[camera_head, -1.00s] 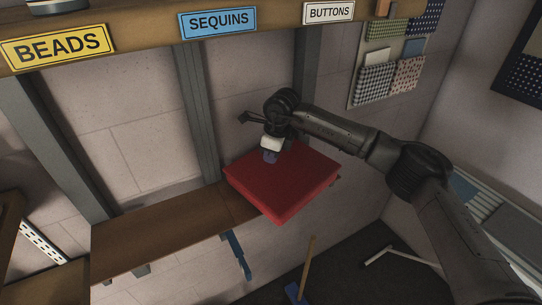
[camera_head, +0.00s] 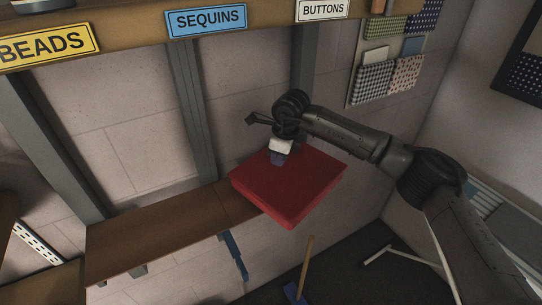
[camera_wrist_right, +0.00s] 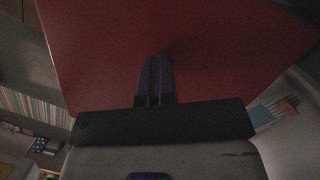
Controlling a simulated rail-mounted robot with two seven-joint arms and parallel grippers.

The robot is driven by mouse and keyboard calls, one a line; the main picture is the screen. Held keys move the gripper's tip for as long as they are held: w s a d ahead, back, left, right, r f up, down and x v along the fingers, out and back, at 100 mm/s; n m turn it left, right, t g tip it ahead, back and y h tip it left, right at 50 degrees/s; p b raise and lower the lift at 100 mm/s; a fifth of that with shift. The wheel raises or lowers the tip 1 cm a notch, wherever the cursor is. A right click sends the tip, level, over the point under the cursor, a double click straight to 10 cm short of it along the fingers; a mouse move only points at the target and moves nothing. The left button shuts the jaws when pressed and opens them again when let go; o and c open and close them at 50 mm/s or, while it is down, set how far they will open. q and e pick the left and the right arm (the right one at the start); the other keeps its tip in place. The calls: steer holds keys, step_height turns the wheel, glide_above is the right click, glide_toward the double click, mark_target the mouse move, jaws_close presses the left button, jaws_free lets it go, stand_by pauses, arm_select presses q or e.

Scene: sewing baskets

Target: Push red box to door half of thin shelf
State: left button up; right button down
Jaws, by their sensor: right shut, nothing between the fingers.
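The red box (camera_head: 290,186) is a flat square box on the right end of the thin brown shelf (camera_head: 150,232) in the head view. Its front corner sticks out past the shelf's front edge. My right gripper (camera_head: 277,158) is shut and empty, with its fingertips at the box's back left part; I cannot tell whether they touch it. In the right wrist view the closed fingers (camera_wrist_right: 155,80) are seen against the red box (camera_wrist_right: 220,45), which fills most of the picture. My left gripper is not in view.
An upper shelf carries BEADS (camera_head: 45,44), SEQUINS (camera_head: 206,20) and BUTTONS (camera_head: 322,10) signs. Grey uprights (camera_head: 192,110) stand behind the thin shelf. The shelf's left part is bare. A blue bracket (camera_head: 235,255) hangs below it. Fabric pockets (camera_head: 388,75) hang on the wall.

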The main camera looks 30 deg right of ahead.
steer(key=shift+s+d+r+p, duration=0.15)
steer(key=shift+d+r+p, duration=0.05)
steer(key=shift+p, duration=0.25)
steer(key=shift+r, duration=0.1)
steer(key=shift+s+d, duration=0.2)
steer(key=s+d+b, duration=0.7)
steer(key=s+d, duration=0.8)
steer(key=s, duration=0.3)
steer(key=shift+s+d+r, duration=0.15)
steer(key=shift+s, duration=0.15)
